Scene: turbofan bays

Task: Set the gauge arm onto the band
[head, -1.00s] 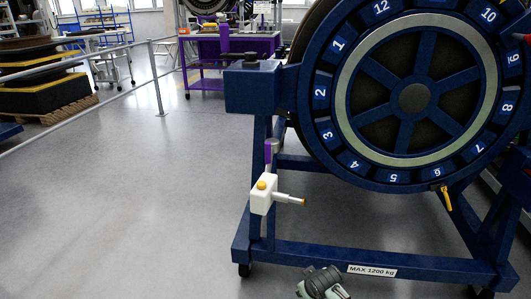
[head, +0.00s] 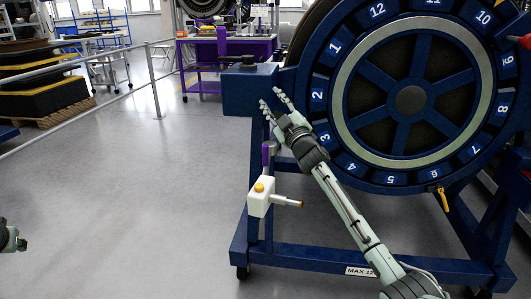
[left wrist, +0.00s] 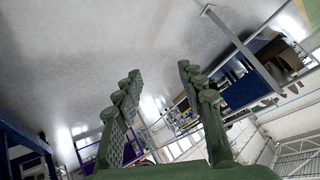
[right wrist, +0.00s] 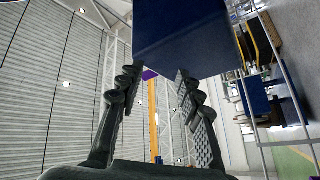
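I take the gauge arm to be the white box (head: 260,197) with a yellow button and an orange-tipped rod, low on the left leg of the blue stand; a purple grip (head: 267,155) is above it. I take the band to be the pale metal ring (head: 340,112) on the numbered wheel's face. My right gripper (head: 271,98) is above the purple grip, in front of the blue block (head: 236,92) on the stand. Its fingers are apart with nothing held. My left gripper (left wrist: 155,85) is open and empty.
The blue stand's lower beam (head: 310,256) runs along the floor. A yellow-handled clip (head: 443,199) hangs under the wheel. A purple bench (head: 200,65) stands behind. The floor at left is clear.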

